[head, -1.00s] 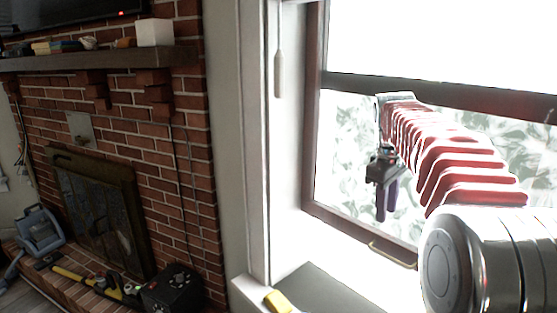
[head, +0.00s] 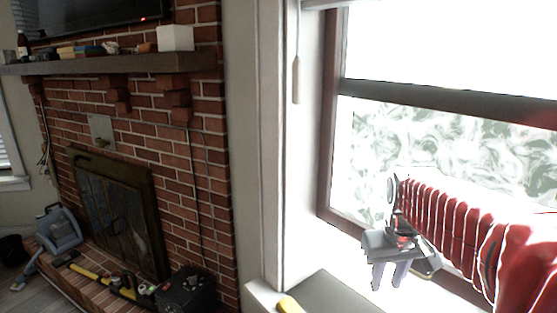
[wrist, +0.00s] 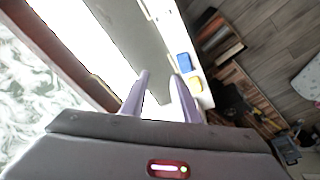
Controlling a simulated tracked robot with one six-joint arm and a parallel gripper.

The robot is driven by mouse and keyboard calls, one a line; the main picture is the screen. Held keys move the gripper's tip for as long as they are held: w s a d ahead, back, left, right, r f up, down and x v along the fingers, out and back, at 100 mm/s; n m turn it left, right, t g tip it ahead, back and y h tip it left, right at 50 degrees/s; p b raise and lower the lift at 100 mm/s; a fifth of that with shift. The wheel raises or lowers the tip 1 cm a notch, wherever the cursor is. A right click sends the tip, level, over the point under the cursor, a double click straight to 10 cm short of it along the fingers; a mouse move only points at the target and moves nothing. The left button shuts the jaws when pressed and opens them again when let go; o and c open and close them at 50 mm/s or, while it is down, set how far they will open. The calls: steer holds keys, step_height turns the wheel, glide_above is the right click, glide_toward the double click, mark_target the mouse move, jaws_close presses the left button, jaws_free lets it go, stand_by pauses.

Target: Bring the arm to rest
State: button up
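My gripper (head: 387,287) hangs at the end of my red-sleeved arm, in front of the window on the right of the head view. Its two fingers point down over the bright windowsill and have a gap between them. In the wrist view my gripper (wrist: 160,76) shows both pale purple fingers apart, with nothing between them. The fingers are over or near a grey flat surface (wrist: 130,35) on the sill. I cannot tell how high above it they are.
A yellow object (head: 289,305) lies on the sill; beside it a blue object (wrist: 183,63) shows in the wrist view. The window frame (head: 440,97) stands close behind my arm. A brick fireplace (head: 115,205) with a cluttered mantel (head: 110,64) and hearth is at the left.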

steer(key=s+a+f+t, duration=0.1)
steer(key=s+a, duration=0.2)
steer(key=s, duration=0.5)
steer(key=s+a+f+t, duration=0.1)
steer(key=s+a, duration=0.3)
steer(key=s, duration=0.5)
steer(key=shift+s+a+m+t+y, duration=0.3)
steer(key=shift+t+y, duration=0.1)
steer(key=shift+t, duration=0.1)
